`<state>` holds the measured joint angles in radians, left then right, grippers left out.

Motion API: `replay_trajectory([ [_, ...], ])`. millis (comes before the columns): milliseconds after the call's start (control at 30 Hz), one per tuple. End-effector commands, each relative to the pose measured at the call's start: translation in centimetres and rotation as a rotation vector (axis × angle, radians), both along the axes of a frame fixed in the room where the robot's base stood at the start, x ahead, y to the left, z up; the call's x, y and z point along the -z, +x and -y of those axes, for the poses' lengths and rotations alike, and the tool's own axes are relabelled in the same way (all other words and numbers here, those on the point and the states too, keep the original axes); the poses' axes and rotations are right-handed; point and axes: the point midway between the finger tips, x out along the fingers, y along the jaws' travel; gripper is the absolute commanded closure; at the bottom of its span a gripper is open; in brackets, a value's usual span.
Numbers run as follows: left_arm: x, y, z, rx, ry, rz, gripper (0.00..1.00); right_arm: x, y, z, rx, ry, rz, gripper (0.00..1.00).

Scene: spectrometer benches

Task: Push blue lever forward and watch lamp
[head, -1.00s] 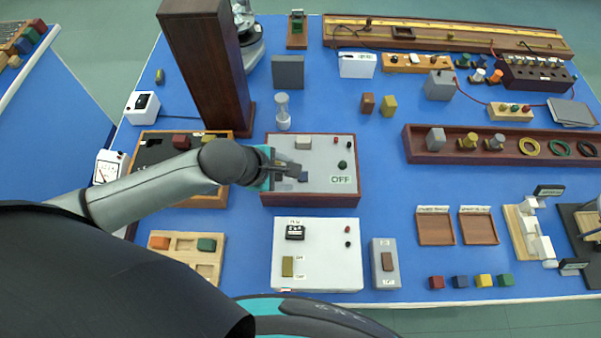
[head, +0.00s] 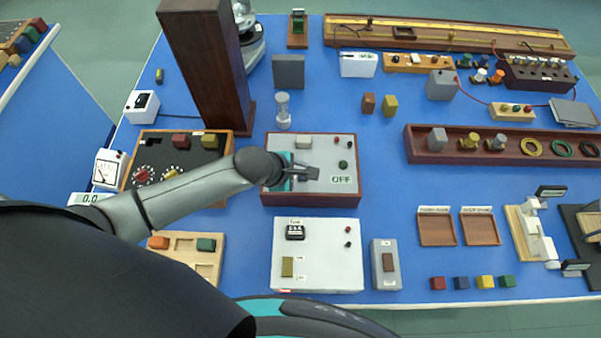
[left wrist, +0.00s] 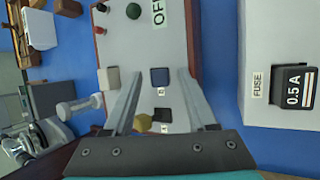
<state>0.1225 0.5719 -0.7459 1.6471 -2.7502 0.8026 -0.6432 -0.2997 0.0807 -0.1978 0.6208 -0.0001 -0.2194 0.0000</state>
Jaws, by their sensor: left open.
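A grey-topped box with a dark red-brown rim (head: 350,194) bears the word OFF, and a dark green round knob or lamp (head: 343,165) sits above that word. It also shows in the left wrist view (left wrist: 133,11). The blue lever block (left wrist: 160,77) is on the panel, next to a dark slot or label (left wrist: 162,115). My left gripper (head: 313,172) is over this panel, open, with its fingertips (left wrist: 159,72) on either side of the blue block in the left wrist view. Contact cannot be told. In the head view the gripper hides the blue block. My right gripper is not in view.
A pale block (head: 303,142) stands at the panel's back edge. A white fuse box (head: 330,262) lies in front of the panel, and a dial box (head: 227,143) is to its left. A tall brown column (head: 208,70) stands behind my arm.

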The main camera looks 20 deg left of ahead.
Motion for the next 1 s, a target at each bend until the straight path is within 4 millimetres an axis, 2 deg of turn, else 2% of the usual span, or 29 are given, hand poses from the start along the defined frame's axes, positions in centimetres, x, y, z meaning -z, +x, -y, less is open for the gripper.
replay_trajectory([
  [67,-0.02,0.01,0.01,0.000,0.000,0.000,0.46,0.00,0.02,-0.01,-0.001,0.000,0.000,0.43],
  [533,-0.03,0.00,0.00,0.000,0.000,0.000,0.99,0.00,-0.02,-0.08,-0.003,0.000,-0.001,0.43],
  [1000,-0.10,0.14,-0.05,-0.001,-0.003,-0.009,1.00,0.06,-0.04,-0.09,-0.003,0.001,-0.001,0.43],
])
